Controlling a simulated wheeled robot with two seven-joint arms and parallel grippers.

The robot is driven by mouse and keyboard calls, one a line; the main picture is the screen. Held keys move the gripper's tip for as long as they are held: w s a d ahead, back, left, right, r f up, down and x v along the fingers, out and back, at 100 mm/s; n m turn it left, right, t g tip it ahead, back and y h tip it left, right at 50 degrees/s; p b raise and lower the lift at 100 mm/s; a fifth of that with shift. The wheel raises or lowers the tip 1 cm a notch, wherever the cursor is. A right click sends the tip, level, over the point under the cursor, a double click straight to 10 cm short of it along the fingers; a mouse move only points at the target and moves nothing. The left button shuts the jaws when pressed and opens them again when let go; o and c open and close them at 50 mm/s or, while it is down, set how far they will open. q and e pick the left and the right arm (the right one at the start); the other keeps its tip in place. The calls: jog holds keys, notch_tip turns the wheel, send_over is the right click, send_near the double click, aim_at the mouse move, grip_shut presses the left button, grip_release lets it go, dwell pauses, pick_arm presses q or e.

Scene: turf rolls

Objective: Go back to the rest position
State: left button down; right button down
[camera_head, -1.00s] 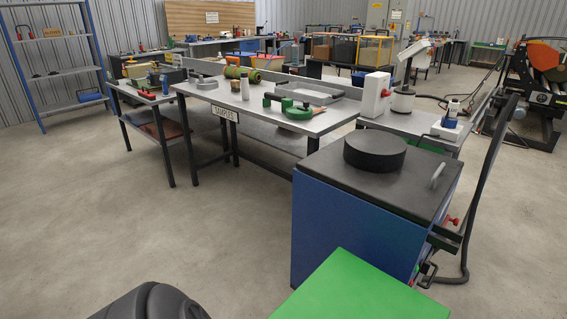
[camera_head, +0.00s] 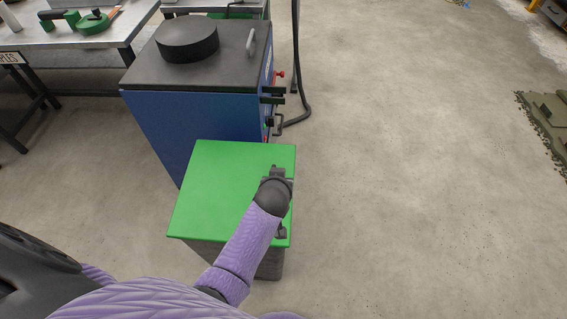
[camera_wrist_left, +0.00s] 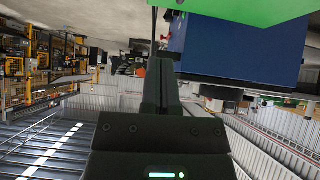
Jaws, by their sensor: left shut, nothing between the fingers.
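My left arm, in a purple sleeve, reaches up from the bottom of the head view. Its dark wrist and hand lie over the right edge of a green-topped box (camera_head: 222,190). The fingertips are hidden there. In the left wrist view my left gripper (camera_wrist_left: 161,70) has its fingers together with nothing between them. The green top (camera_wrist_left: 235,8) shows at the upper edge of that view, apart from the fingers. My right gripper is in neither view.
A blue cabinet (camera_head: 165,125) stands just behind the green box, with a black round disc (camera_head: 187,40) and a handle on top. A black hose hangs beside it. A workbench (camera_head: 100,38) is at upper left. Green turf (camera_head: 550,112) lies at far right. The floor between is open.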

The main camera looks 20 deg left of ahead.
pick_arm(q)
jog(key=s+f+m, duration=0.1)
jog(key=s+f, duration=0.2)
jog(key=s+d+f+g+h, duration=0.1)
jog(key=s+f, duration=0.2)
jog(key=s+f+m+g, duration=0.1)
jog(key=s+f, duration=0.2)
jog(key=shift+s+d+f+m, duration=0.2)
jog(key=shift+f+m, duration=0.1)
jog(key=shift+f, duration=0.05)
jog(key=s+a+f+m+g, duration=0.1)
jog(key=s+f+g, duration=0.1)
jog(key=s, duration=0.7)
jog(key=s+a+f+m+g+h, duration=0.1)
jog(key=s+f, duration=0.4)
jog(key=s, duration=0.5)
jog(key=s+a+f+m+g, duration=0.1)
jog(key=s+f+g, duration=0.2)
jog(key=s, duration=0.7)
jog(key=shift+s+a+f+m, duration=0.15)
jog(key=shift+s+f+m, duration=0.05)
jog(key=shift+m, duration=0.2)
